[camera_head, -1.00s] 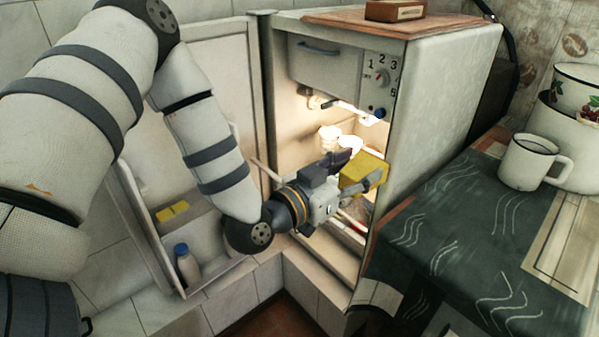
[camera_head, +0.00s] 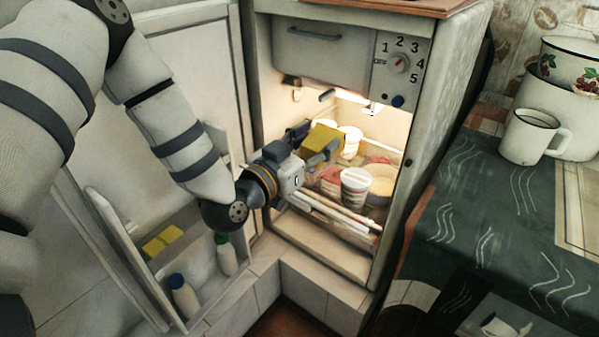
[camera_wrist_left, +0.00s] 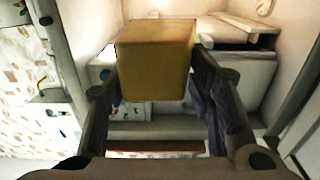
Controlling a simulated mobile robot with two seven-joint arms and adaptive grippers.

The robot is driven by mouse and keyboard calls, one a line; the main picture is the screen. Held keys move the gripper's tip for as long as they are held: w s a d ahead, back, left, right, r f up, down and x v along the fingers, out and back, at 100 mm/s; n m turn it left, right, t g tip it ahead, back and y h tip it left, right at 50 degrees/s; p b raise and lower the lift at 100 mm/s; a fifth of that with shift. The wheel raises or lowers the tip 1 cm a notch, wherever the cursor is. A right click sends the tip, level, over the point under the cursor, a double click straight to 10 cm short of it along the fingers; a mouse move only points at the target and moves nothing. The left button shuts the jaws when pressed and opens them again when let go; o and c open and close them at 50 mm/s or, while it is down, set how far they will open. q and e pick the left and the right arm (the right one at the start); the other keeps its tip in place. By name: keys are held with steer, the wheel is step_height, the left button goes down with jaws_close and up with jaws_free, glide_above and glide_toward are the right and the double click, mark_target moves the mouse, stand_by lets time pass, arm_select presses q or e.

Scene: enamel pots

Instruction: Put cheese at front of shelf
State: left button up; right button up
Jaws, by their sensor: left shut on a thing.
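The cheese is a yellow block (camera_head: 321,140), held at the mouth of the lit, open fridge in the head view. It also fills the upper middle of the left wrist view (camera_wrist_left: 155,58). My left gripper (camera_head: 312,147) is shut on the cheese, with a finger on each side of it. The fridge shelf (camera_head: 330,219) is below and behind the cheese, with a pale front edge. The cheese appears to be held above the shelf's front left part. My right gripper is not in view.
On the shelf stand a white tub (camera_head: 355,188), a yellowish round bowl (camera_head: 379,184) and red-and-white packs. The open fridge door (camera_head: 150,232) on the left holds bottles and small yellow blocks. A table with a white mug (camera_head: 532,136) stands at right.

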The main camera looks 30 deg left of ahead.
arm_select(q)
steer(key=w+a+f+b, duration=0.1)
steer(key=w+a+f, duration=0.1)
steer(key=a+f, duration=0.1)
steer(key=w+a+f+b, duration=0.1)
steer(key=w+a+f, duration=0.1)
steer(key=a+f, duration=0.1)
steer(key=w+a+f+b, duration=0.1)
steer(key=w+a+f, duration=0.1)
steer(key=a+f, duration=0.1)
steer(key=shift+a+f, duration=0.3)
steer(key=shift+a, duration=0.55)
steer(key=shift+w+a+f+b, duration=0.1)
steer(key=shift+f+b, duration=0.4)
steer(key=shift+f, duration=1.15)
steer(key=o, duration=1.3)
steer(key=shift+o, duration=0.2)
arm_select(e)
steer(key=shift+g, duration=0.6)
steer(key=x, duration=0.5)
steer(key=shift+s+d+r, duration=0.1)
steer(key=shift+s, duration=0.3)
